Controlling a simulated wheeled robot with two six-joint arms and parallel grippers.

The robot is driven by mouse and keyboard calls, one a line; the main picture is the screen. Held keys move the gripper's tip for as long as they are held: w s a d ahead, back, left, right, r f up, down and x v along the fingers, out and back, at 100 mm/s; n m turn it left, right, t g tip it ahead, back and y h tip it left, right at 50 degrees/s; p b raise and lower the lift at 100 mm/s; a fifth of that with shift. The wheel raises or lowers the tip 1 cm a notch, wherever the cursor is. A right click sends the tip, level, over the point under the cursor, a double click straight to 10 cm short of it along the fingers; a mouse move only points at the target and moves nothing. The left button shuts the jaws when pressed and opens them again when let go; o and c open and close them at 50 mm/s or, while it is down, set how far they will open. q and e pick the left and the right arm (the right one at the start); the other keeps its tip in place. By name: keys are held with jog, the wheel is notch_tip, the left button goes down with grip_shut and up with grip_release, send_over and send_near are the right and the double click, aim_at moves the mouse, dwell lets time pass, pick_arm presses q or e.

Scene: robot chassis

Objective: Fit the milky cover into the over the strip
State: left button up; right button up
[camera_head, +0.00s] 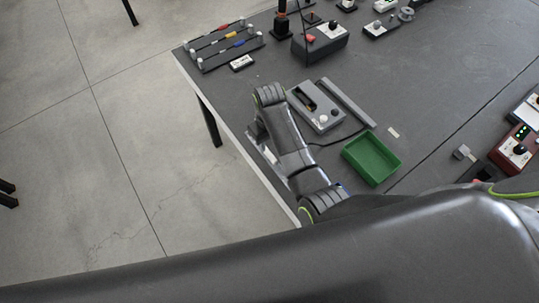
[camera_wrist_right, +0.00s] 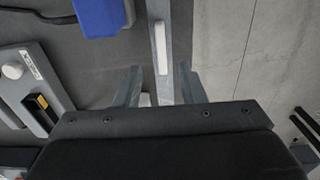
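My right gripper (camera_wrist_right: 160,68) is open in the right wrist view, its two fingers apart on either side of a light grey bar near the table's edge. A narrow whitish piece (camera_wrist_right: 161,48) lies along this bar, a little ahead of the fingertips; it may be the milky cover. I cannot tell whether the bar is the strip. In the head view my right arm hides most of this spot. My left gripper is not in view.
A grey box with a slot and knobs (camera_head: 322,118) stands beside a dark rail (camera_head: 347,103). A green tray (camera_head: 372,158) is nearby. A blue object (camera_wrist_right: 101,17) lies left of the bar. A dark cable crosses the table. Beyond the table's left edge is open floor.

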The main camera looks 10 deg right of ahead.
aim_at(269, 152)
jog(key=shift+a+f+p, duration=0.1)
jog(key=shift+f+p, duration=0.35)
jog(key=shift+f, duration=2.3)
jog(key=shift+s, duration=0.1)
grip_shut()
